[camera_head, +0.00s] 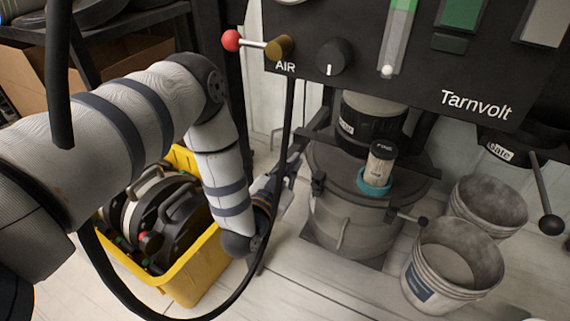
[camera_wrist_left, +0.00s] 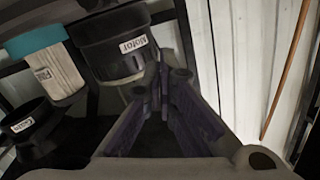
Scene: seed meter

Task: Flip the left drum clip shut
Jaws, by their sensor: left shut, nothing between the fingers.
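The grey drum (camera_head: 345,225) stands under the dark machine, with a dark lid. The left drum clip (camera_head: 317,186) is a small dark piece on the left of its rim; I cannot tell how far it is open. My left gripper (camera_head: 294,160) is left of the drum, close to the lid's edge and the clip. In the left wrist view the gripper (camera_wrist_left: 163,72) has its fingertips together with nothing between them, near the dark cylinder labelled Motor (camera_wrist_left: 112,50). The clip cannot be made out there. My right gripper is not in view.
The control panel (camera_head: 410,60) overhangs the drum. Two grey buckets (camera_head: 447,275) stand at right. A dark hose (camera_head: 286,120) hangs beside my arm.

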